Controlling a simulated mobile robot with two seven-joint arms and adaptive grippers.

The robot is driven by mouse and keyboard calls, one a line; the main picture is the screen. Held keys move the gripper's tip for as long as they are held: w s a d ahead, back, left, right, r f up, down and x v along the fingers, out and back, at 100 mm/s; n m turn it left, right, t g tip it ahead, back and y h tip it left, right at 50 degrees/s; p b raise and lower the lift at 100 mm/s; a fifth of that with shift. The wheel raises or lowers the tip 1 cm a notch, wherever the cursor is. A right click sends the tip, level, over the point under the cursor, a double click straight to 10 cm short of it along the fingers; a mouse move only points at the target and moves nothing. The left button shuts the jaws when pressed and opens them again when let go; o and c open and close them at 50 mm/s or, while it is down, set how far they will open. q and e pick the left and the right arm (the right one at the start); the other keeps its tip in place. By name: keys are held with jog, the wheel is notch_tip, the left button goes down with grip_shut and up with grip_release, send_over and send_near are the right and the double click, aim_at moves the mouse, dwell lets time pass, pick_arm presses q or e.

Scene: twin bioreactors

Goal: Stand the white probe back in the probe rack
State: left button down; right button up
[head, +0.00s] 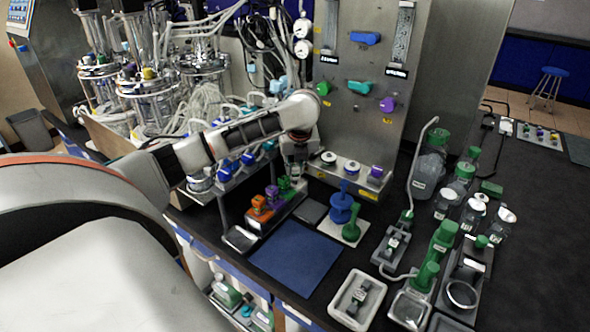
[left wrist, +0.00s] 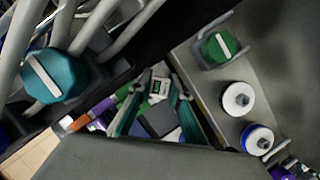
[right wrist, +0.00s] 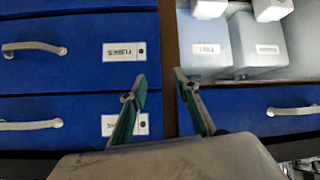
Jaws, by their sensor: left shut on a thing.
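My left gripper (head: 296,172) is low over the bench, at the far end of a dark rack (head: 247,226) that I take as the probe rack. Orange (head: 260,204), purple (head: 272,196) and green (head: 284,184) pieces stand in this rack. In the left wrist view my left fingers (left wrist: 158,100) are closed around a pale piece with a small label, the white probe (left wrist: 160,87). Most of it is hidden, so I cannot tell whether it is seated. My right gripper (right wrist: 161,84) is open and empty, in front of blue drawers.
A blue mat (head: 290,260) lies clear in front of the rack. A steel panel (head: 358,120) with a shelf of caps rises behind. A blue and green pair of tools (head: 342,208) stands to the right. Tubing and glass vessels (head: 150,85) crowd the left.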

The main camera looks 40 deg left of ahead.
pick_arm(q)
jog(key=shift+f, duration=0.45)
jog(key=shift+f, duration=0.2)
jog(key=c, duration=2.1)
grip_release()
jog(key=shift+c, duration=0.2)
jog(key=v, duration=1.2)
jog(key=shift+r, duration=0.25)
jog(key=shift+d+f, duration=0.1)
